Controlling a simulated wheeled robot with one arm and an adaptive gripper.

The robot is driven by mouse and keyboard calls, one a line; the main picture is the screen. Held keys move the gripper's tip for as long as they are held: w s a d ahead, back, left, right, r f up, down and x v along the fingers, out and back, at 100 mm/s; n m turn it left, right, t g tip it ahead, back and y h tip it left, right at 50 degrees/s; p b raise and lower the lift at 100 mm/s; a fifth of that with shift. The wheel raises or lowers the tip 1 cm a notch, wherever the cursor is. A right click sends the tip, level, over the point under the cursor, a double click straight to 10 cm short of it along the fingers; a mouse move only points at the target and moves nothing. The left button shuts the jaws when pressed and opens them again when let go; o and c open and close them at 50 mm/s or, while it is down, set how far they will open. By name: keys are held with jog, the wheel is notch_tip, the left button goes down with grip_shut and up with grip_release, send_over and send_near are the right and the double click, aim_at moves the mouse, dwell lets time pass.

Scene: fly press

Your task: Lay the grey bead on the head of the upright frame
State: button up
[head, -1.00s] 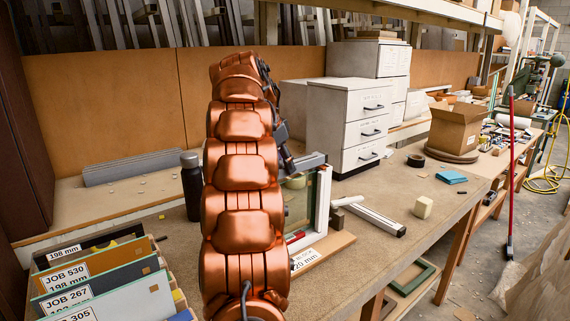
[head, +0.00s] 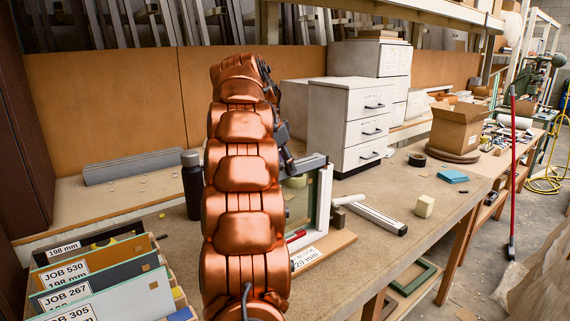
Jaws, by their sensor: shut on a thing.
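The upright frame (head: 325,203) stands on the bench just right of my copper arm, with a white side post and a glass-like pane; its left part is hidden behind the arm. The grey bead (head: 310,161) shows as a short grey bar at the frame's top. My gripper (head: 289,165) is dark and mostly hidden behind my arm. It is shut on the grey bead at the bead's left end. I cannot tell whether the bead touches the frame's head or is just above it.
A wooden block (head: 335,244) labelled 20 mm lies at the frame's foot. A black bottle (head: 192,188) stands left of my arm. Job folders (head: 105,285) fill the front left. White drawers (head: 348,125) stand behind.

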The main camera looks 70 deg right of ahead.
jog(key=shift+f, duration=0.25)
jog(key=o, duration=1.3)
jog(key=shift+r, duration=0.1)
jog(key=shift+v, duration=1.4)
jog(key=w+a, duration=0.2)
jog(key=a, duration=0.1)
jog(key=w+a, duration=0.2)
jog(key=a, duration=0.2)
jog(key=w+a, duration=0.2)
jog(key=a, duration=0.1)
jog(key=shift+a, duration=0.25)
